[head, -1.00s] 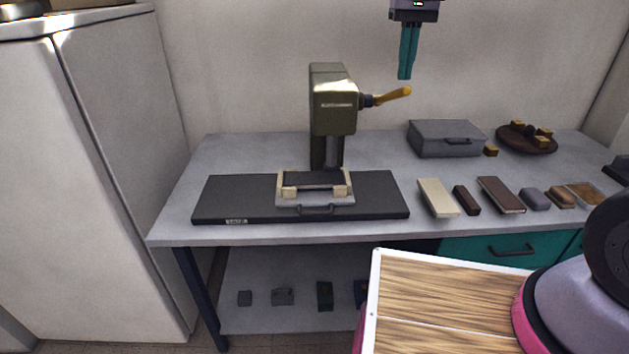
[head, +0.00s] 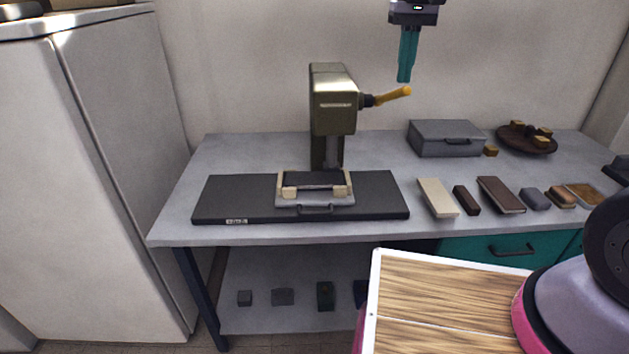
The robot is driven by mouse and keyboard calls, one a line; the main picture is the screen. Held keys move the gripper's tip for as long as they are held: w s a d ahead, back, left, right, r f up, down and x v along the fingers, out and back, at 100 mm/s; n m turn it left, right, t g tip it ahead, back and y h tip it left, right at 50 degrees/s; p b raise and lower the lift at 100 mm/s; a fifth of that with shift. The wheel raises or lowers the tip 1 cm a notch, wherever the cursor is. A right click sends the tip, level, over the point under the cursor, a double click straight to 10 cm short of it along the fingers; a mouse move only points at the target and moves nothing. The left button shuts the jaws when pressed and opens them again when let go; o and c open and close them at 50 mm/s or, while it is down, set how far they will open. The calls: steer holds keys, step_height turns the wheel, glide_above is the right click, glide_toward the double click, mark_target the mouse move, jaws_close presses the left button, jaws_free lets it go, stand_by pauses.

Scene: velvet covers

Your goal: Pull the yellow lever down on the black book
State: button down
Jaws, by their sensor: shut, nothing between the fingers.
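An olive-green press (head: 333,100) stands upright on the grey table. Its yellow lever (head: 392,96) sticks out from the right side of the press head and tilts slightly up to the right. A dark book-like item (head: 320,180) lies in a pale cradle (head: 315,198) below the press head, in front of the column. My gripper (head: 404,80) hangs from the top of the head view with its teal fingers pointing down and closed together. Its tips appear just above the outer end of the lever in the picture. I cannot tell whether they touch it.
The cradle sits on a black base plate (head: 230,200). To the right are a grey case (head: 445,138), a dark round dish (head: 526,146) with small blocks, and a row of small blocks including a cream one (head: 437,197). A grey cabinet (head: 120,150) stands at the left.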

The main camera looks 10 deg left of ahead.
mark_target(404, 90)
steer(key=shift+f, duration=0.7)
steer(key=shift+s+d+f, duration=0.1)
steer(key=shift+s+f, duration=0.1)
steer(key=shift+f, duration=0.45)
steer(key=shift+s+f, duration=0.2)
steer(key=shift+f, duration=0.55)
steer(key=f, duration=0.2)
steer(key=shift+s+d+f, duration=0.1)
steer(key=shift+s+f, duration=0.15)
steer(key=shift+f, duration=0.25)
